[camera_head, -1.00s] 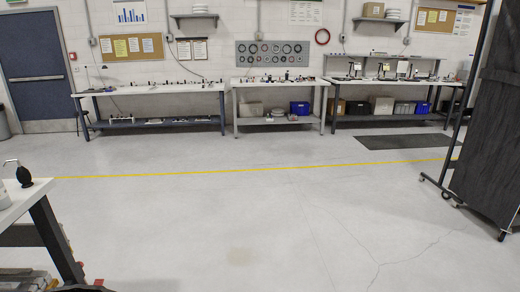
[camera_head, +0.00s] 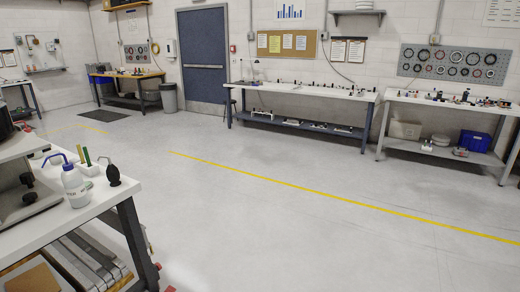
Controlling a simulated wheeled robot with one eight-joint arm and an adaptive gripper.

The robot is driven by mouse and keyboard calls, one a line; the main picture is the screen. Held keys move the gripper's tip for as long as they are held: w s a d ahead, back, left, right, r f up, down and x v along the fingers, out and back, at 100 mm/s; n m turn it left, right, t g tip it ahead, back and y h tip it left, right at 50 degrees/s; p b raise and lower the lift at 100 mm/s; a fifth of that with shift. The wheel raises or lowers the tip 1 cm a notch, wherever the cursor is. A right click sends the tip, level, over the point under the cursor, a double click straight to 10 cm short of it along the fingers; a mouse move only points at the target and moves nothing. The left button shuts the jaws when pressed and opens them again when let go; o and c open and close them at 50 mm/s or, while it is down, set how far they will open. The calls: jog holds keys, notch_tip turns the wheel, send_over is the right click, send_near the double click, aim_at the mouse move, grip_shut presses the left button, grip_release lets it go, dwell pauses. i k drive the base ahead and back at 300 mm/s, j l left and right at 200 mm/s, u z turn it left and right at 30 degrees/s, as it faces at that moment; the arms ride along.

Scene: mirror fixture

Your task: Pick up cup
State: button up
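I cannot make out a cup for certain in this view. On the white-topped bench (camera_head: 45,235) at the near left stand a white squeeze bottle (camera_head: 74,187) with a blue nozzle, a small white holder (camera_head: 88,170) with green and yellowish sticks upright in it, and a black rubber bulb (camera_head: 113,175). A grey machine (camera_head: 22,185) stands on the same bench, cut off by the left edge. My gripper is not in view.
The grey floor (camera_head: 260,230) is open in the middle and right, crossed by a yellow line (camera_head: 330,194). Long workbenches (camera_head: 300,90) with many small items line the back wall. A blue door (camera_head: 203,60) and a grey bin (camera_head: 168,97) stand at the back left.

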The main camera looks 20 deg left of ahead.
aim_at(56, 160)
jog(key=i+j+u, duration=0.4)
jog(key=i, duration=0.45)
jog(key=i+u, duration=0.45)
jog(key=i, duration=0.35)
jog(key=i+l+u, duration=0.4)
jog(key=i, duration=0.45)
jog(key=i+j+u, duration=0.15)
jog(key=i+u, duration=0.2)
jog(key=i, duration=0.15)
jog(key=i+u, duration=0.4)
jog(key=i, duration=0.15)
jog(key=i+l+u, duration=0.2)
jog(key=i+u, duration=0.15)
jog(key=i, duration=0.15)
jog(key=i+l+u, duration=0.35)
jog(key=i+u, duration=0.15)
